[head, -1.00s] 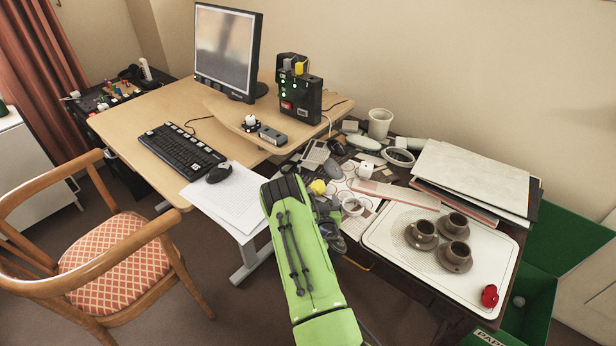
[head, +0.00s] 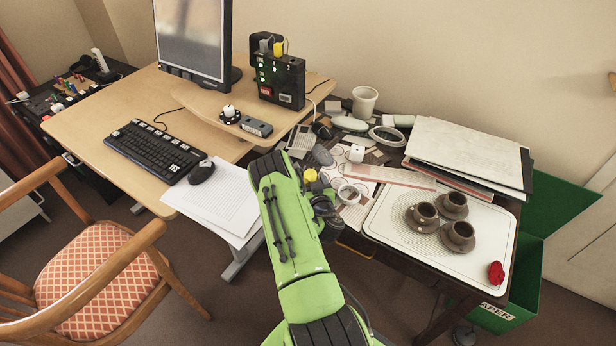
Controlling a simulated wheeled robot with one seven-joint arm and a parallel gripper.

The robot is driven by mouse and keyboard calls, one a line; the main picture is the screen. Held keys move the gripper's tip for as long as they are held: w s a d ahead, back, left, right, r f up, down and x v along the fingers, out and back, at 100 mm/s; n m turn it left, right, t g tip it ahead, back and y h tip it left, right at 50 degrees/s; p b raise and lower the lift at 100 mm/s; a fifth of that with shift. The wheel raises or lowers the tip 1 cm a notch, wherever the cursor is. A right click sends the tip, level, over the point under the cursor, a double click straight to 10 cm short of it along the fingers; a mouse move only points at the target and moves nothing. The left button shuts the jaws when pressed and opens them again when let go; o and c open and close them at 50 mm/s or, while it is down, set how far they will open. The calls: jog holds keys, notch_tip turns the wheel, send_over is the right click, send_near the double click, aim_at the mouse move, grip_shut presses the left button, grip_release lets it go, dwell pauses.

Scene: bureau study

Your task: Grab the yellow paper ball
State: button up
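The yellow paper ball (head: 310,175) is a small yellow lump on the cluttered side desk, just right of the upper end of my green arm. My gripper (head: 328,218) is the dark part beside the arm, below and slightly right of the ball in the picture. It appears apart from the ball. The arm hides part of it, and its fingers are too small and dark to tell open from shut.
A white tray (head: 390,239) holds several brown cups and a red crumpled ball (head: 495,272). A chair (head: 95,265) stands left; a green paper bin (head: 528,285) stands right.

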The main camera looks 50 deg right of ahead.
jog(key=c, duration=0.8)
